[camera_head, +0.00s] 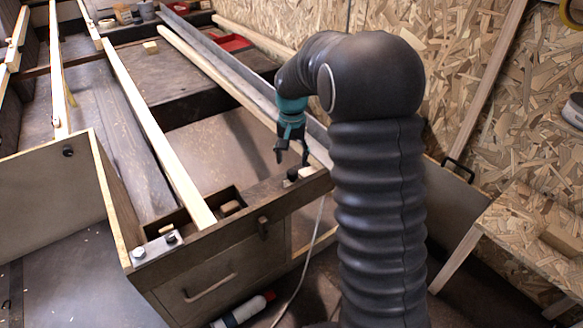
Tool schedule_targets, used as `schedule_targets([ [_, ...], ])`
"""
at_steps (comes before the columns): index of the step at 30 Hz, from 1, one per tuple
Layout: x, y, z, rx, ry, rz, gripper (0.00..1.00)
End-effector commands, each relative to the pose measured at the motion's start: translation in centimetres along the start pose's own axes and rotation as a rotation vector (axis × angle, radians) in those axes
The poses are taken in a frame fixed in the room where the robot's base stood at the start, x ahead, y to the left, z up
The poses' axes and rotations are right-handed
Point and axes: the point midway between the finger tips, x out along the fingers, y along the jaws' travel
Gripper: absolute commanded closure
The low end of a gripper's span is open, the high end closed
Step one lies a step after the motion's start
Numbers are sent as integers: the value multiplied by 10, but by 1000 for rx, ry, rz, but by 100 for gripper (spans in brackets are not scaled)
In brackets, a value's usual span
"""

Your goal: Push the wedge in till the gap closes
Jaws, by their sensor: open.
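My gripper (293,158) hangs fingers down from my dark arm, just above the right end of the wooden workbench (235,232). Its dark fingers are apart, with nothing seen between them. A small pale wooden piece (231,207) sits in a dark slot in the bench end, beside the long pale batten (160,137), left of and below my gripper. It may be the wedge, but its shape is too small to tell. Another pale block (151,46) lies farther back. I cannot make out the gap for certain.
Dark knobs (292,174) stand on the bench near my gripper. A long metal rail (225,72) runs behind it. A red tray (233,42) is at the back. A chipboard wall (480,75) closes the right side. A bottle (243,310) lies on the floor.

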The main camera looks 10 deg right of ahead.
Motion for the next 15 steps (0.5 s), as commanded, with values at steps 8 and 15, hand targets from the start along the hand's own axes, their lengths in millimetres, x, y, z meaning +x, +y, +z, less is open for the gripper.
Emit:
schedule_targets([
  [8, -48, -1, 0, -1, 1, 0, 40],
  [15, -64, -1, 0, -1, 0, 0, 40],
])
